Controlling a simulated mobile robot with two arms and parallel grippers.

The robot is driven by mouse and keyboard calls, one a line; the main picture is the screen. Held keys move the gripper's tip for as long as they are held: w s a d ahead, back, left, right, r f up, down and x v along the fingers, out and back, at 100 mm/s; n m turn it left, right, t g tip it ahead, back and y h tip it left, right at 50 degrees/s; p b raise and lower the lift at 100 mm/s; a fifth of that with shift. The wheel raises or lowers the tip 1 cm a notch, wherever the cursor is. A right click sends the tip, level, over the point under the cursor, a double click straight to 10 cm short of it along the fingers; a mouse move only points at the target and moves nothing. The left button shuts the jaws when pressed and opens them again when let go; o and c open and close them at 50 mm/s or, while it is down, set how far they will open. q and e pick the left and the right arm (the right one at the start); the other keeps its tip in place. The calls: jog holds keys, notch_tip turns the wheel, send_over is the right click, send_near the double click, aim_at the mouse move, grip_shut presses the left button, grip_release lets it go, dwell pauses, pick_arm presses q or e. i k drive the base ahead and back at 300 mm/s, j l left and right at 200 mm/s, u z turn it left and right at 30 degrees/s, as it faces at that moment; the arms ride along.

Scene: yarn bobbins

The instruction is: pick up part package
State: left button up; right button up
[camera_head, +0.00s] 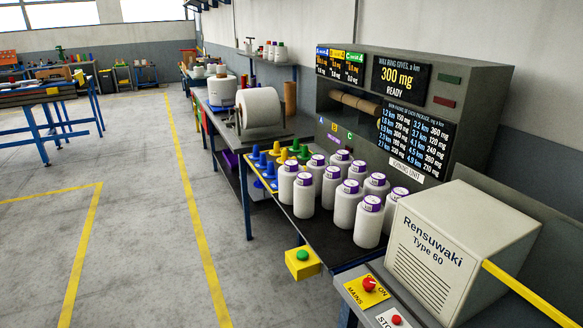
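Several white yarn packages with purple-labelled tops (368,222) stand upright in a close group on the dark workbench (325,242). They are in front of the grey winding unit. Those at the back are partly hidden by those in front. No single one is marked out as the part package. Neither of my grippers is in view.
A beige Rensuwaki Type 60 box (437,262) stands right of the packages. A yellow tray with blue, yellow and green cones (271,165) and a large white roll (259,108) are to their left. The display reads 300 mg READY (399,78).

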aim_at(317, 166)
jog(key=z, duration=0.4)
jog(key=i+j+z, duration=0.1)
jog(key=z, duration=0.35)
jog(key=i+j+z, duration=0.1)
jog(key=j+z, duration=0.55)
jog(key=z, duration=0.25)
jog(key=j+z, duration=0.4)
jog(key=i+l, duration=0.05)
jog(key=l, duration=0.05)
